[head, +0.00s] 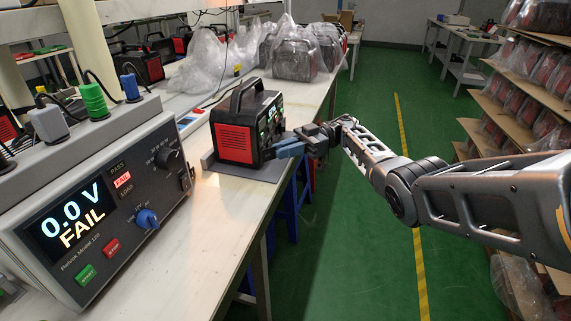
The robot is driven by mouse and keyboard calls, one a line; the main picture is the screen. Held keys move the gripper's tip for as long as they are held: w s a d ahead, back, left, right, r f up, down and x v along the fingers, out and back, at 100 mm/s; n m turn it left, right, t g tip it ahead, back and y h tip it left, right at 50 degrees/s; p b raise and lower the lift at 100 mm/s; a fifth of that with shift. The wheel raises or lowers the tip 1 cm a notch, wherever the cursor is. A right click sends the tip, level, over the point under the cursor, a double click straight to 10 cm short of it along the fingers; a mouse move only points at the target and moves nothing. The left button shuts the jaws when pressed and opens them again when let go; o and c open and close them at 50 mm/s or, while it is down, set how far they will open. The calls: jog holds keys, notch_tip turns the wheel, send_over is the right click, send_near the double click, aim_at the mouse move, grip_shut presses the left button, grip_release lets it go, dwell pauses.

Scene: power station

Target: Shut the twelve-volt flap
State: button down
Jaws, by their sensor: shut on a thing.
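The power station (236,134), a black and red box with a top handle, stands upright on a grey base on the workbench. Its front face, with small lit green parts, is turned to the right and seen at a steep angle. My gripper (273,150), with blue fingers, reaches in from the right to the lower part of that face. Its jaws are shut at the face, on what appears to be the twelve-volt flap. The flap is too small and too covered by the fingers to make out, so its angle cannot be told.
A grey tester (105,205) reading "0.0 V FAIL" stands at the front left of the white bench (200,255). Bagged power stations (295,58) stand farther back on the bench. Loaded shelves (530,85) line the right. The green floor (365,240) between is clear.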

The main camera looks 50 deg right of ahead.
jog(key=shift+w+d+f+n+g+y+b, duration=0.2)
jog(key=shift+n+g+b, duration=0.4)
jog(key=shift+b, duration=1.8)
jog(key=shift+w+a+f+n+g+y+b, duration=0.1)
jog(key=shift+w+n+g+y+b, duration=0.45)
jog(key=shift+b, duration=1.85)
jog(key=shift+s+d+f+n+g+h+b, duration=0.2)
jog(key=shift+g+b, duration=0.75)
jog(key=shift+b, duration=1.45)
jog(key=n+g+b, duration=0.1)
jog(key=b, duration=0.4)
jog(key=shift+w+r, duration=0.3)
jog(key=shift+w, duration=0.1)
jog(key=shift+r+g+b, duration=0.2)
jog(key=shift+g+b, duration=0.1)
jog(key=shift+b, duration=0.15)
jog(key=c, duration=1.2)
grip_release()
jog(key=shift+o, duration=0.2)
jog(key=p, duration=0.4)
jog(key=shift+s+r+m+t, duration=0.1)
jog(key=shift+r+m+t, duration=0.15)
jog(key=shift+r+t, duration=0.15)
